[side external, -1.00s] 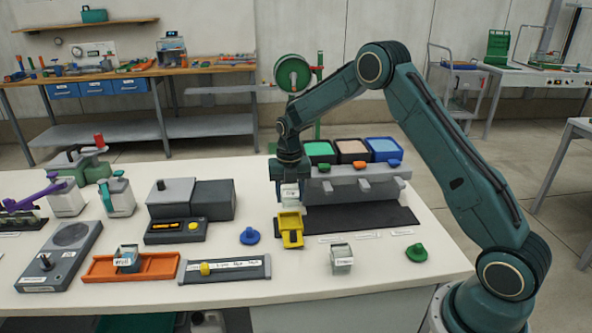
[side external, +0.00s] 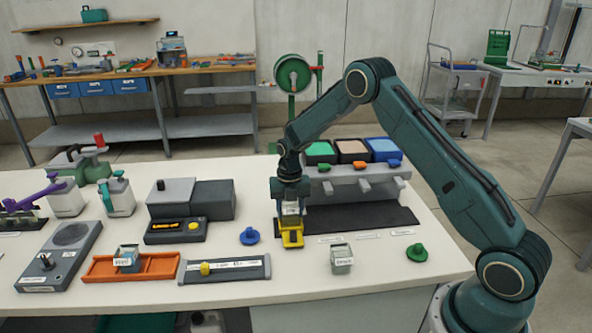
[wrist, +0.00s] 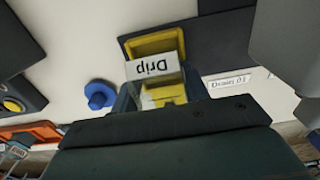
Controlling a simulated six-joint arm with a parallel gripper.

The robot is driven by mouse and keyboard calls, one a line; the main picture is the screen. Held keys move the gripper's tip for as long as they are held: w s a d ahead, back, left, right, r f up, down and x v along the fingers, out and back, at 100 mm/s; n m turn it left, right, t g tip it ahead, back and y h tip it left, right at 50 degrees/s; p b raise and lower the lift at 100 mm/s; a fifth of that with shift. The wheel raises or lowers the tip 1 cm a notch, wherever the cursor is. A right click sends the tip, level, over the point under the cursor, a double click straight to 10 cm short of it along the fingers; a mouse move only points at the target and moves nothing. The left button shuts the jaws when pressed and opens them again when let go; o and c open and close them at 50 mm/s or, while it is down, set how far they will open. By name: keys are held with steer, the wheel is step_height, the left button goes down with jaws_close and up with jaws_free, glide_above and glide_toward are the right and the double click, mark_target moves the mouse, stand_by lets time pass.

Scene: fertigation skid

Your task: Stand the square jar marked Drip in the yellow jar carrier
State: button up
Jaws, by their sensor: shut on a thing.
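My gripper (side external: 291,203) is shut on the jar and points down over the yellow jar carrier (side external: 292,239). In the side view the jar (side external: 291,209) looks upright, its lower part at the carrier's top. The carrier (wrist: 153,45) also shows around the jar in the wrist view. I cannot tell whether the jar rests on the carrier's floor.
A grey jar (side external: 341,262) stands to the right of the carrier, and another jar sits in an orange tray (side external: 160,267) at left. A blue knob (side external: 250,236) and a green knob (side external: 416,252) stand nearby. A grey rack with coloured bins (side external: 350,180) is behind.

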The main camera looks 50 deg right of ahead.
steer(key=o, duration=1)
steer(key=shift+o, duration=0.2)
step_height(320, 180, up, 9)
stand_by(1.0)
steer(key=shift+r, duration=0.1)
